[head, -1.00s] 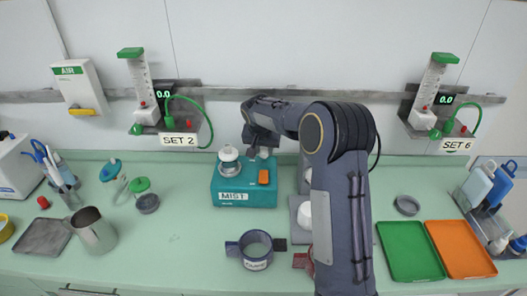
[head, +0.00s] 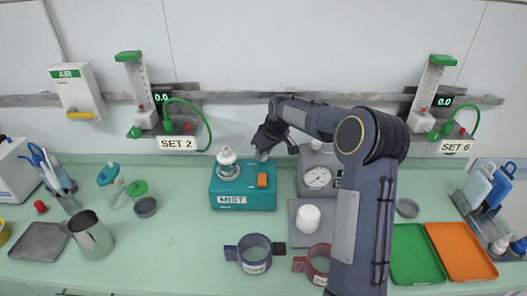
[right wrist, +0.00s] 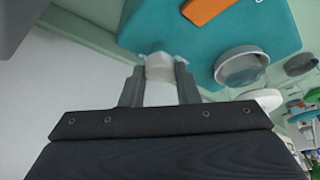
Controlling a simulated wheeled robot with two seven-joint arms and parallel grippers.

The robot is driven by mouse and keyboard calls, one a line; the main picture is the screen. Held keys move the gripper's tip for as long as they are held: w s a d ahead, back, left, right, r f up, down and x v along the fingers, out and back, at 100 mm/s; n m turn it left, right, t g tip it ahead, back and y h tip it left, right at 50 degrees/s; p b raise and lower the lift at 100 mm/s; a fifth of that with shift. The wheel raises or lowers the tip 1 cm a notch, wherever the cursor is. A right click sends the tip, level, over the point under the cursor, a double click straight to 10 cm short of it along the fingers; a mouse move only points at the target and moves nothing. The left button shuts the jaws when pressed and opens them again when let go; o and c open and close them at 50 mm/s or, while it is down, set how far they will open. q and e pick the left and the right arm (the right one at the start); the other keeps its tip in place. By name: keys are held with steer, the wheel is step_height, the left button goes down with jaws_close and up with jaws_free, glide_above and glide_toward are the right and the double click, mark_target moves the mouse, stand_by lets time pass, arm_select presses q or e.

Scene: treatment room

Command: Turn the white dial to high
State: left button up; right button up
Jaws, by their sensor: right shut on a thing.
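The teal box labelled MIST (head: 232,202) stands on the counter at the back, left of centre, with an orange switch (head: 262,180) on top. My right gripper (head: 263,153) is at the box's far right edge. In the right wrist view its two fingers (right wrist: 160,75) are shut on the white dial (right wrist: 159,66), at the edge of the teal box. The dial's markings and setting cannot be read, and the fingers hide its sides. My left gripper is not in view.
A white-topped cup (head: 228,160) stands on the box beside the gripper. A grey box with a round gauge (head: 317,178) and a white jar (head: 308,218) are right of it. The wall rail (head: 230,93) runs behind.

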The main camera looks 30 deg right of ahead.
steer(key=n, duration=0.2)
steer(key=n+y, duration=0.1)
steer(key=n, duration=0.1)
steer(key=shift+d+n+g+y+p, duration=0.15)
steer(key=shift+n+g+y+p, duration=0.15)
steer(key=shift+p, duration=0.1)
stand_by(0.4)
steer(key=o, duration=1)
steer(key=shift+c, duration=0.2)
steer(key=b+v, duration=0.1)
steer(key=v, duration=0.6)
steer(key=shift+r, duration=0.4)
steer(key=shift+d, duration=0.1)
